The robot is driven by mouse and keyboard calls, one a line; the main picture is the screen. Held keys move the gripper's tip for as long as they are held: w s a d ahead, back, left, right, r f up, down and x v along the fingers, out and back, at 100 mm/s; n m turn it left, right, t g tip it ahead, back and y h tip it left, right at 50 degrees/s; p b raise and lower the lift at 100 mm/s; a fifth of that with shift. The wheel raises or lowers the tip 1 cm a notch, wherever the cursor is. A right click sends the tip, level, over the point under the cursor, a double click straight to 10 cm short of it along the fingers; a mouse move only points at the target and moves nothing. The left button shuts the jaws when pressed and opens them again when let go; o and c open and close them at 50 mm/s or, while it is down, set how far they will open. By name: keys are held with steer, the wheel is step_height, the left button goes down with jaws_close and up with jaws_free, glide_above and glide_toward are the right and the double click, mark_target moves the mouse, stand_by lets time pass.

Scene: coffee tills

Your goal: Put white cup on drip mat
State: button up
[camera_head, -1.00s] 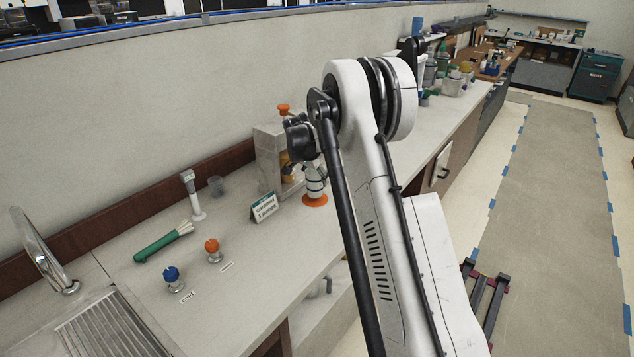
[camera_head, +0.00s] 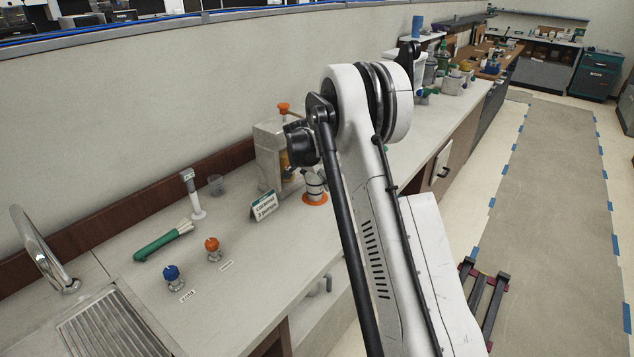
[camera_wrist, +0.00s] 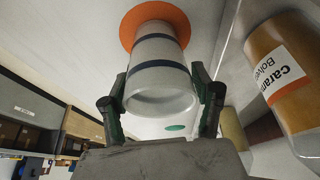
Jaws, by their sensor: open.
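The white cup (camera_head: 314,184), with dark bands, stands upright on the round orange drip mat (camera_head: 315,200) on the counter. In the wrist view the cup (camera_wrist: 160,70) has its base over the orange mat (camera_wrist: 130,27) and its open rim towards my gripper. My gripper (camera_wrist: 159,82) is open, with one finger on each side of the cup near its rim. I cannot tell whether either finger touches it.
A dispenser with an orange knob (camera_head: 283,108) stands behind the cup. A caramel bottle (camera_wrist: 285,75) is close at right in the wrist view. A small sign (camera_head: 264,206) stands left of the mat. The front counter is mostly clear.

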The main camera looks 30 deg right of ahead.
steer(key=v, duration=1.1)
steer(key=shift+a+r+b, duration=0.15)
steer(key=shift+r+b, duration=0.1)
steer(key=shift+b, duration=0.05)
steer(key=s+a+r+n+t+y, duration=0.1)
steer(key=s+a+r+n, duration=0.1)
steer(key=s+a+r, duration=0.4)
steer(key=s+a+r+n+t, duration=0.15)
steer(key=s+r, duration=0.25)
steer(key=s, duration=0.4)
steer(key=s+a+r+n+y, duration=0.1)
steer(key=s+a+r+n, duration=0.2)
steer(key=s+a+r, duration=0.3)
steer(key=s+a+f+n+t, duration=0.1)
steer(key=s+a+f+n, duration=0.1)
steer(key=s, duration=0.6)
steer(key=s+a+f+n+t+y, duration=0.1)
steer(key=s+a+f+n, duration=0.1)
steer(key=s, duration=0.6)
steer(key=s+a+f+n+t+y, duration=0.1)
steer(key=s+a+f+n, duration=0.1)
steer(key=s, duration=0.7)
steer(key=shift+a+n, duration=0.35)
steer(key=shift+a, duration=0.55)
steer(key=shift+f, duration=0.1)
